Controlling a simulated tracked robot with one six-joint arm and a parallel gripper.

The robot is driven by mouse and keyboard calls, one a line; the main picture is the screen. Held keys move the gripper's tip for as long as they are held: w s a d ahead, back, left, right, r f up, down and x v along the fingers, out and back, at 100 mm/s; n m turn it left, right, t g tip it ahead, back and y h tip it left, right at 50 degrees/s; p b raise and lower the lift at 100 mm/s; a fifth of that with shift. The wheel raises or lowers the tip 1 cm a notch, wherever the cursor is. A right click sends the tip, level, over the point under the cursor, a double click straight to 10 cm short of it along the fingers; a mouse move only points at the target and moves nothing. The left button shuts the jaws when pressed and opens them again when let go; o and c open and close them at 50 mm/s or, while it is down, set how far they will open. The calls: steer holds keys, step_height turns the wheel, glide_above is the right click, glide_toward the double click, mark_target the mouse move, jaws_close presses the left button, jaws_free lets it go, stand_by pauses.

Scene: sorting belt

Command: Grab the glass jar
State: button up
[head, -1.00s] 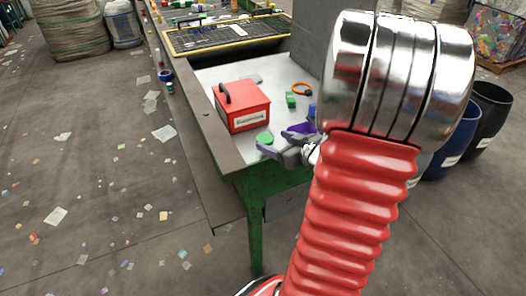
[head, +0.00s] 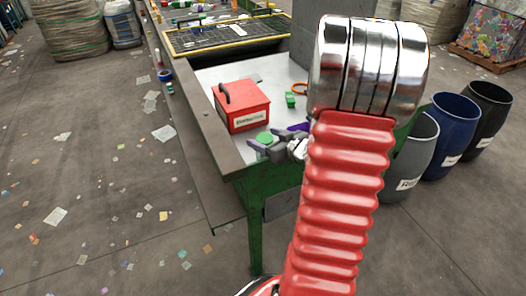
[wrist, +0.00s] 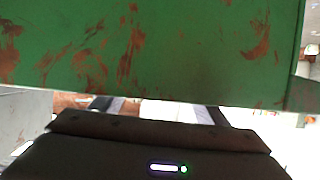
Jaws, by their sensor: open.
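A round green lid, which looks like the top of the glass jar (head: 264,136), shows near the front edge of the table in the head view. The jar's glass body is hard to make out. My gripper (head: 266,146) is open at the lid, with one grey finger to its left and front and the other to its right. I cannot tell whether the fingers touch the jar. In the wrist view, my gripper (wrist: 160,108) shows only the bases of its fingers; a green panel hides the tips, and the jar is not visible.
A red box (head: 241,106) with a handle stands just behind the jar. A green block (head: 290,99) and an orange ring (head: 299,88) lie further right. The green table edge (wrist: 150,50) fills the wrist view's top. Barrels (head: 451,138) stand at right.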

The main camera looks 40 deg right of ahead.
steer(key=shift+w+f, duration=0.15)
steer(key=shift+w, duration=0.2)
steer(key=shift+c, duration=0.2)
steer(key=c, duration=1.6)
